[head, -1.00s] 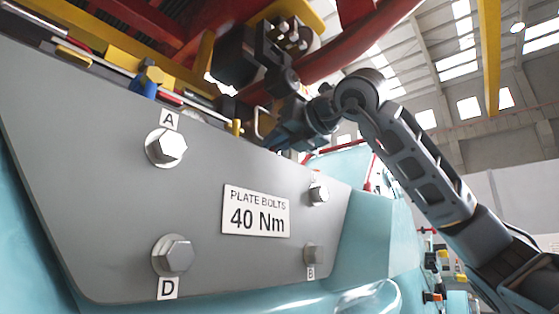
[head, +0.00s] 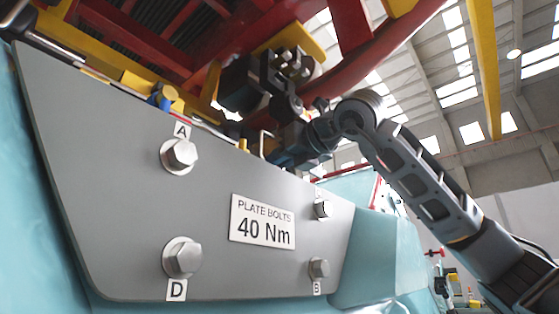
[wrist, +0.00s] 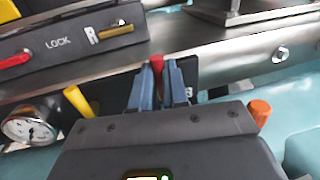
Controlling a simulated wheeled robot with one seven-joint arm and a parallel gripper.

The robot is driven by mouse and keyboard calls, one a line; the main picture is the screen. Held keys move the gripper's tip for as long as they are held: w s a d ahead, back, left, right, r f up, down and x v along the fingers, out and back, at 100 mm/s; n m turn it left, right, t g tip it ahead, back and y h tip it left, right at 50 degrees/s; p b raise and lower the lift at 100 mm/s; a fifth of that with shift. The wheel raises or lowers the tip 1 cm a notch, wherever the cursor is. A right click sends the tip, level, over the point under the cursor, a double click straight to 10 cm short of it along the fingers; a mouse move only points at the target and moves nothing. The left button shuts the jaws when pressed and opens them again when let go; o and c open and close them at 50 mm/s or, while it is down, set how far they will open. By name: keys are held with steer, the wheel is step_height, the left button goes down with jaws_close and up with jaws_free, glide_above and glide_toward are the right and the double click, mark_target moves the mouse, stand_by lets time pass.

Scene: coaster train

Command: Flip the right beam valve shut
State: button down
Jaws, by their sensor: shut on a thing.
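In the wrist view my gripper (wrist: 158,88) has its two blue fingers close together around a red handle (wrist: 156,62). Only the handle's red top shows between the fingertips. I cannot tell from its shape whether it is the right beam valve lever or how far it is turned. A yellow handle (wrist: 80,101) stands left of the gripper, and an orange knob (wrist: 260,112) stands to its right. In the head view my gripper (head: 276,157) is at the top edge of the grey plate, and its fingertips are hard to make out.
The grey bolt plate (head: 130,225) fills the near side. Red and yellow framework (head: 340,75) hangs close above my arm. A gauge (wrist: 28,130) sits at left.

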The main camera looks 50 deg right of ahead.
steer(key=c, duration=1.4)
jaws_free()
steer(key=shift+c, duration=0.2)
steer(key=s, duration=0.2)
steer(key=s+a, duration=0.1)
steer(key=s, duration=0.4)
steer(key=shift+s+a+f, duration=0.1)
steer(key=shift+s+a, duration=0.1)
steer(key=shift+s, duration=0.15)
